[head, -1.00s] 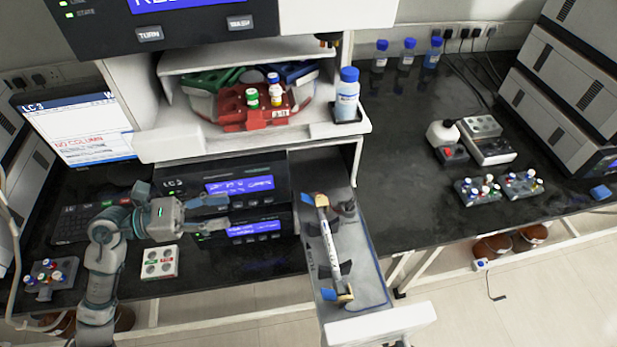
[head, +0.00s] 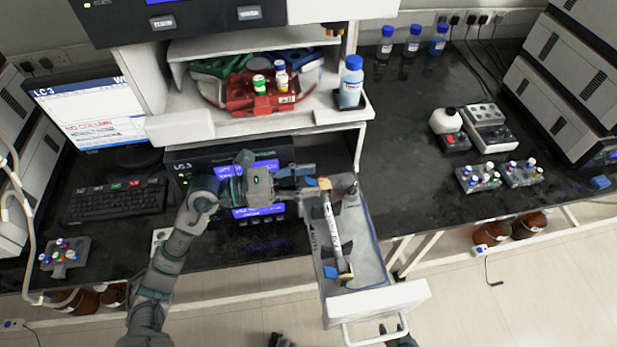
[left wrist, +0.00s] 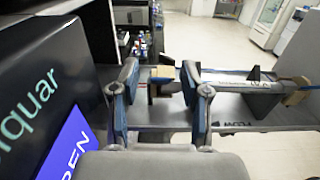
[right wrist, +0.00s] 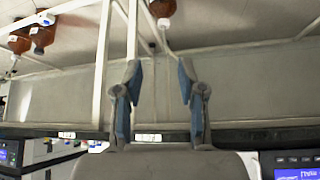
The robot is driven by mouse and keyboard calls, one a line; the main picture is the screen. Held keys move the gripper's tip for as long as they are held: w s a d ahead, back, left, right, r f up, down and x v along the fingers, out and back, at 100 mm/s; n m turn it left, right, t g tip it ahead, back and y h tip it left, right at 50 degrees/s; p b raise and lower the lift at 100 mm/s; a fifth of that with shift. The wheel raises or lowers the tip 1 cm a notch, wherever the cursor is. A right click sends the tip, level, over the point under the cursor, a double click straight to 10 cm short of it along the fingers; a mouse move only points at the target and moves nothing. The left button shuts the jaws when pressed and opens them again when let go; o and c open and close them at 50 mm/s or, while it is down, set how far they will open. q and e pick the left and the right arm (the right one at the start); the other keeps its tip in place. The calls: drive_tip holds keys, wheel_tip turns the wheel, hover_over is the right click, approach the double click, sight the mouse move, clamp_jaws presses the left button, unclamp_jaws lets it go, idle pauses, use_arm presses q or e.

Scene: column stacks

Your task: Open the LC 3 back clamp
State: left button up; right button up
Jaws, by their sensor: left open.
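The LC 3 drawer (head: 372,250) is pulled out, with a white column (head: 332,226) lying along it. The back clamp (head: 323,183), tan and blue, is at the column's far end; a similar front clamp (head: 343,273) is at the near end. My left gripper (head: 312,182) is open at the back clamp, coming from the left. In the left wrist view, the back clamp (left wrist: 160,76) shows between the parted fingers (left wrist: 160,80); contact cannot be told. My right gripper (right wrist: 158,85) is open and empty in the right wrist view, facing the underside of the bench.
The LC 3 unit (head: 190,160) stands left of the drawer, behind my left arm. A white ledge (head: 240,125) with a red rack and a blue-capped bottle (head: 351,84) overhangs the drawer's back. A keyboard (head: 115,202) lies at left.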

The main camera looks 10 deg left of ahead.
use_arm(q)
drive_tip(key=shift+w+d, duration=0.15)
drive_tip(key=shift+d, duration=0.05)
clamp_jaws()
